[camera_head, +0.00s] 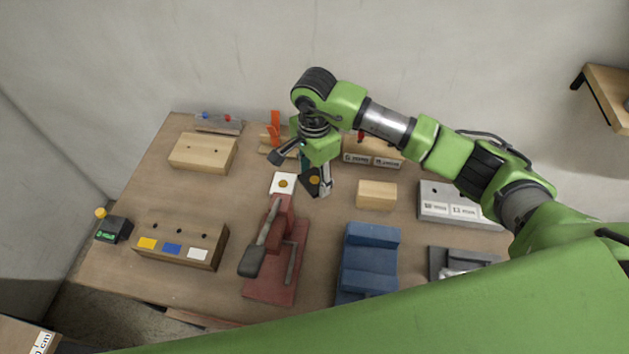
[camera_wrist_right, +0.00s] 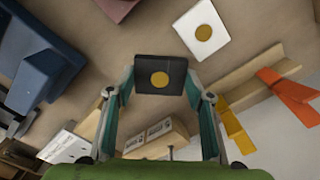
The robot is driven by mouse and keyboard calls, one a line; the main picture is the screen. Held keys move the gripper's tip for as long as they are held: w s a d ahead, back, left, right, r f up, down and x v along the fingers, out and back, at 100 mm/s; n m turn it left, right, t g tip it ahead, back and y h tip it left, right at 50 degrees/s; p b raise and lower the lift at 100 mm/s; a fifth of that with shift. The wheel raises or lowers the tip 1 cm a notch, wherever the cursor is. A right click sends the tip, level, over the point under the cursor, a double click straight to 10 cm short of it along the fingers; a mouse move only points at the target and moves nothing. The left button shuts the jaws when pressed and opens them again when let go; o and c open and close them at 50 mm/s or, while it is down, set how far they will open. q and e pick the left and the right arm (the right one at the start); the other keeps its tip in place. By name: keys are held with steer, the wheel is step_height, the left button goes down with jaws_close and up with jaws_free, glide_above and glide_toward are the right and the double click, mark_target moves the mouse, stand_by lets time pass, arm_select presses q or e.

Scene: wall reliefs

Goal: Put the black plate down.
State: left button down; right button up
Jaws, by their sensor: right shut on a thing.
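The black plate (camera_head: 309,187) is a small dark square with a gold disc in its middle. In the right wrist view the black plate (camera_wrist_right: 146,87) spans the space between both fingertips, its face with the disc toward the camera. My right gripper (camera_head: 306,170) is shut on it, over the back middle of the table. Its fingers also show in the right wrist view (camera_wrist_right: 161,88). Part of the plate is hidden by a finger in the head view. I cannot tell whether its underside touches the table. My left gripper is not in view.
A white plate (camera_head: 276,187) with a gold disc lies just left of the black plate. A red clamp (camera_head: 265,285) and blue block (camera_head: 366,270) stand in front; a wooden block (camera_head: 376,195) stands right. Orange pieces (camera_head: 275,126) stand behind. Bare table lies left of the white plate.

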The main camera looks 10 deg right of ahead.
mark_target(314, 180)
step_height(314, 180, down, 3)
steer(key=shift+f+p, duration=0.2)
steer(key=shift+p, duration=0.4)
steer(key=shift+f, duration=0.25)
steer(key=o, duration=1.2)
steer(key=shift+r, duration=0.1)
steer(key=shift+r, duration=0.15)
step_height(314, 180, up, 11)
steer(key=b, duration=0.4)
steer(key=shift+w+f, duration=0.1)
steer(key=shift+f, duration=0.1)
steer(key=shift+r, duration=0.6)
